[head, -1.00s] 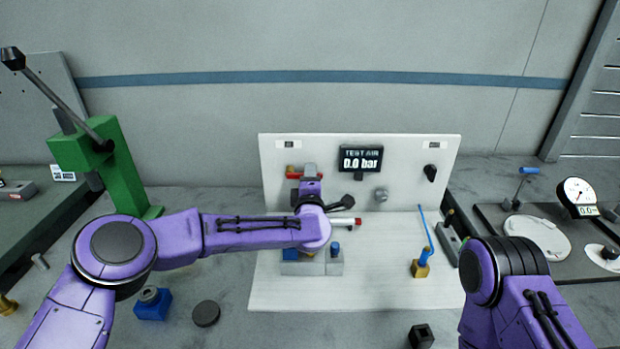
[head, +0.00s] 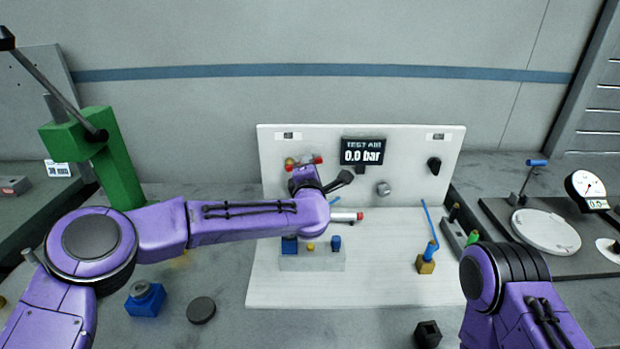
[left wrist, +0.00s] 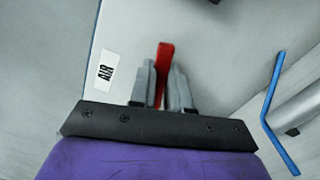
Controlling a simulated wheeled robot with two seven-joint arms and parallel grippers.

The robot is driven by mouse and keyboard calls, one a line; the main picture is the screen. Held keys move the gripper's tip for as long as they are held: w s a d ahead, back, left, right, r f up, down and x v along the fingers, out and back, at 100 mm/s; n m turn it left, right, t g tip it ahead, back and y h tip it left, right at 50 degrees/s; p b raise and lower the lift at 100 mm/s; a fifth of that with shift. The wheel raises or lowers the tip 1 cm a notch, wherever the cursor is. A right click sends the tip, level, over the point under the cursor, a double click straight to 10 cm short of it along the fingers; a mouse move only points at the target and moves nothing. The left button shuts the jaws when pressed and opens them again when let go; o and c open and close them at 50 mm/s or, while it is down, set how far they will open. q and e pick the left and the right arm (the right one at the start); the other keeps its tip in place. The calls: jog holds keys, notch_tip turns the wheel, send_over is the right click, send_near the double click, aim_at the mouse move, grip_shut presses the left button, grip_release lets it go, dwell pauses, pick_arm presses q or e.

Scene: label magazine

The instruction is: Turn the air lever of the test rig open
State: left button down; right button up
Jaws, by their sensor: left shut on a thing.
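The test rig's white back panel (head: 400,198) stands upright, with a display (head: 362,152) reading "TEST AIR 0.0 bar". The red air lever (head: 312,160) is at the panel's upper left, with a brass-coloured part beside it. My left forearm hides much of the area below it. In the left wrist view the red lever (left wrist: 165,52) runs between the two grey fingers of my left gripper (left wrist: 164,72), which is shut on it. An "AIR" label (left wrist: 105,72) is on the panel left of the fingers. My right gripper is out of view; only part of that arm shows.
A grey block with blue parts (head: 312,263) sits on the rig's base under my left forearm. A brass fitting with a blue tube (head: 426,263) stands to the right. A green press (head: 115,170) is at far left. The base's front middle is clear.

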pick_arm(q)
jog(key=shift+a+r+n+b, duration=0.2)
jog(key=shift+r+n+b, duration=0.1)
jog(key=shift+n+b, duration=0.6)
jog(key=shift+a+r+n+b, duration=0.15)
jog(key=shift+r+n+b, duration=0.15)
jog(key=shift+n+b, duration=0.55)
jog(key=c, duration=1.1)
grip_release()
jog(key=shift+s+r, duration=0.1)
jog(key=shift+r, duration=0.05)
jog(key=shift+s, duration=0.1)
jog(key=s+b, duration=0.2)
jog(key=s, duration=0.8)
jog(key=shift+s+b, duration=0.15)
jog(key=shift+b, duration=0.15)
